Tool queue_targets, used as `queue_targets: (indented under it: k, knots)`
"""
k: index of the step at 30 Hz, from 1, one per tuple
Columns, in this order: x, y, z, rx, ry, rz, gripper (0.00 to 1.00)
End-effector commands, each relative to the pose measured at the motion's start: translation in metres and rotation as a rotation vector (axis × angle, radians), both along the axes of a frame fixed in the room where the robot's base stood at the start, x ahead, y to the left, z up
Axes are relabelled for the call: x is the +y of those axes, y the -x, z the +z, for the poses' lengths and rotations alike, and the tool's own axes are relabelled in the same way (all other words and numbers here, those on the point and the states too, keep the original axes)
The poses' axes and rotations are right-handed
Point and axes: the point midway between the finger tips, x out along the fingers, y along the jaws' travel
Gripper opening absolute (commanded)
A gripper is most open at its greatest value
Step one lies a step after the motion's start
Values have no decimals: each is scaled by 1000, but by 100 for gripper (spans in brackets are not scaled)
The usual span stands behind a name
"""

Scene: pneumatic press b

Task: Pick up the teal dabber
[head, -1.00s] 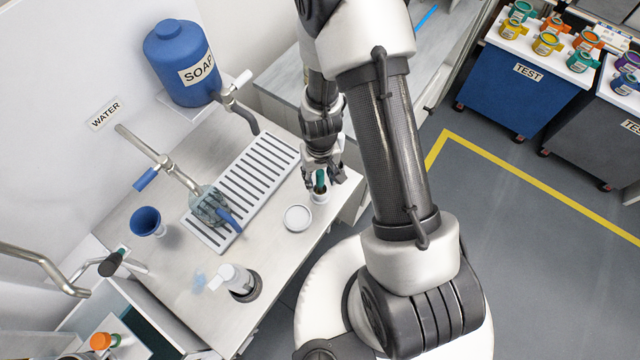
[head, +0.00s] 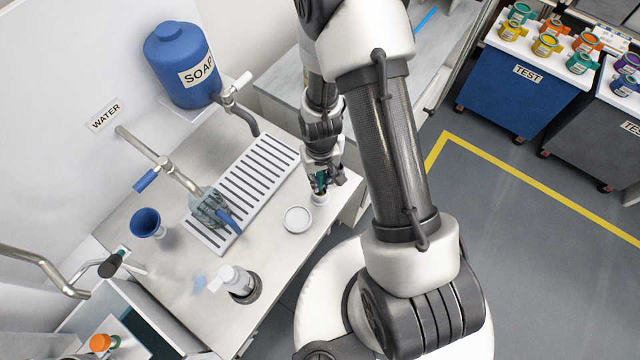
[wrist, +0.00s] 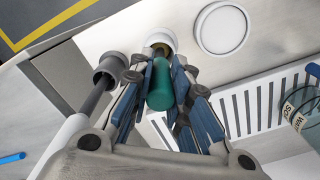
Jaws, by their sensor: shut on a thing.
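The teal dabber (wrist: 160,88) stands with its lower end in a small white cup (wrist: 160,41), which is near the worktop's right edge. My gripper (wrist: 161,70) is shut on the dabber's teal handle, with one finger on each side. In the head view, the dabber (head: 320,180) is mostly hidden by my gripper (head: 321,176), and the white cup (head: 320,198) shows just below it. I cannot tell whether the dabber is raised at all from the cup.
A round white lid (head: 297,219) lies beside the cup. A slotted drain tray (head: 250,185) with a glass beaker (head: 208,207) is left of it. A blue soap tank (head: 183,62), a blue funnel (head: 146,222) and a white bottle (head: 236,279) stand around. A dark grey socket (wrist: 110,66) is beside the cup.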

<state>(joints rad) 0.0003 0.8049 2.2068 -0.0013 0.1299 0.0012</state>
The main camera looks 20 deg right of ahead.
Motion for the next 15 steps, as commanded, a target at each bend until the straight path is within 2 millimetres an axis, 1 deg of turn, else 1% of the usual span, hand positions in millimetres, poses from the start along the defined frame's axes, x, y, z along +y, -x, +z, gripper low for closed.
queue_targets:
  k: [5,8,11,15]
  knots:
    - [0,0,1,0,0,0,0]
    - [0,0,4,-1,0,0,0]
    - [0,-1,12,-2,0,0,0]
    - [0,-1,33,-4,0,0,0]
